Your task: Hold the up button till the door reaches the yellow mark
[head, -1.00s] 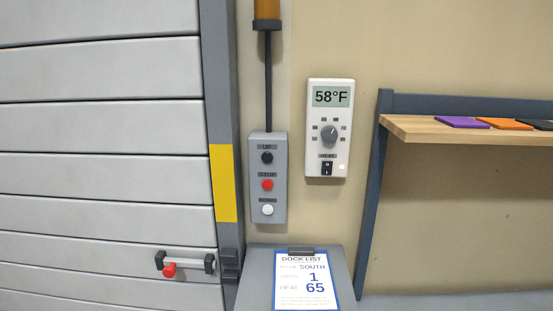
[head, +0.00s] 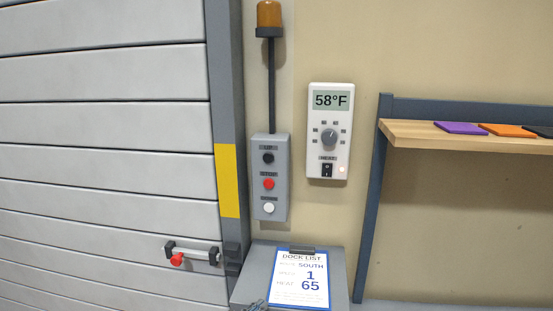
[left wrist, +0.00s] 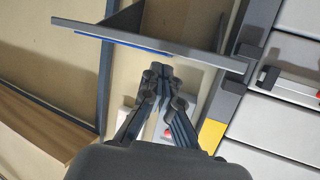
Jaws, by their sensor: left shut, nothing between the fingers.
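The grey control box (head: 271,195) hangs on the wall right of the door. Its top button, labelled UP, is black (head: 268,158); below it are a red (head: 268,184) and a white button (head: 269,208). The grey slatted door (head: 110,130) stands down across the left of the head view. The yellow mark (head: 228,180) is on the door's grey frame and shows in the left wrist view (left wrist: 211,134). My left gripper (head: 256,304) shows only its tip at the bottom of the head view, below the box; its shut, empty fingers (left wrist: 159,72) fill the left wrist view's middle.
A grey stand (head: 243,289) with a dock list clipboard (head: 298,280) is below the box. A thermostat (head: 330,130) reading 58°F and a wooden shelf (head: 420,136) are to the right. An amber lamp (head: 269,14) is above. The door handle (head: 203,255) has a red knob.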

